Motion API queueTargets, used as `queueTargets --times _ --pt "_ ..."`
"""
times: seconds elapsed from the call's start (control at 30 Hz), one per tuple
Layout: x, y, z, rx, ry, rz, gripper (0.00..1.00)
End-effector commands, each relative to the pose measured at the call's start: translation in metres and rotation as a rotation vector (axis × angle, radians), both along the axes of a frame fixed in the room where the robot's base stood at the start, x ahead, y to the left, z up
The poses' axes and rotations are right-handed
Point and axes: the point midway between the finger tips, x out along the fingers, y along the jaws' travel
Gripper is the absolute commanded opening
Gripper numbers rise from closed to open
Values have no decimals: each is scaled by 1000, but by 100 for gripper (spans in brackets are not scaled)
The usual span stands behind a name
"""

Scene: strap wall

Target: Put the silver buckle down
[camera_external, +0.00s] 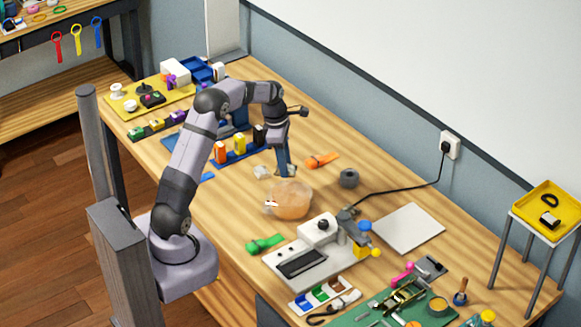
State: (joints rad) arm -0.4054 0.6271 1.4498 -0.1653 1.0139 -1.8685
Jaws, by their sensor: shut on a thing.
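My gripper (286,168) points down over the middle of the workbench, behind the round tan bowl-like container. It is shut on a small silvery piece, the silver buckle (291,171), which shows at the fingertips. The buckle is low, close to the table top; I cannot tell whether it touches. Its far side is hidden by the fingers.
The tan container (290,202) stands just in front. A small pale item (262,172) lies left, an orange strap (322,160) and a grey roll (348,178) right. A blue rack (236,154) stands behind left. A grey machine (318,250) with a black cable is in front.

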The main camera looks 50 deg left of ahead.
Motion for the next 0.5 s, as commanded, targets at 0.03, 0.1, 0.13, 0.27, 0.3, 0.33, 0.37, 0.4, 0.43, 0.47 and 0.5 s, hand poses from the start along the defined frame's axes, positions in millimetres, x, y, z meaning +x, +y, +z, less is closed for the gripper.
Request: queueTargets --times 0.03,0.1,0.13,0.27,0.3,0.33,0.37,0.4,0.43,0.47,0.5 --pt "1 9 0 1 -2 94 11" --pt "3 20 1 0 -2 223 11" --pt "3 24 1 1 -1 273 11" --pt "5 41 2 0 -2 475 11" --pt "5 45 3 0 -1 527 11" --pt "5 48 3 1 -1 563 11" --pt "5 51 3 1 -1 595 11" --pt "6 54 3 1 -1 635 11" --pt "6 56 4 1 -1 662 11" --pt "6 58 4 0 -1 685 11" --pt "6 60 4 0 -1 712 11"
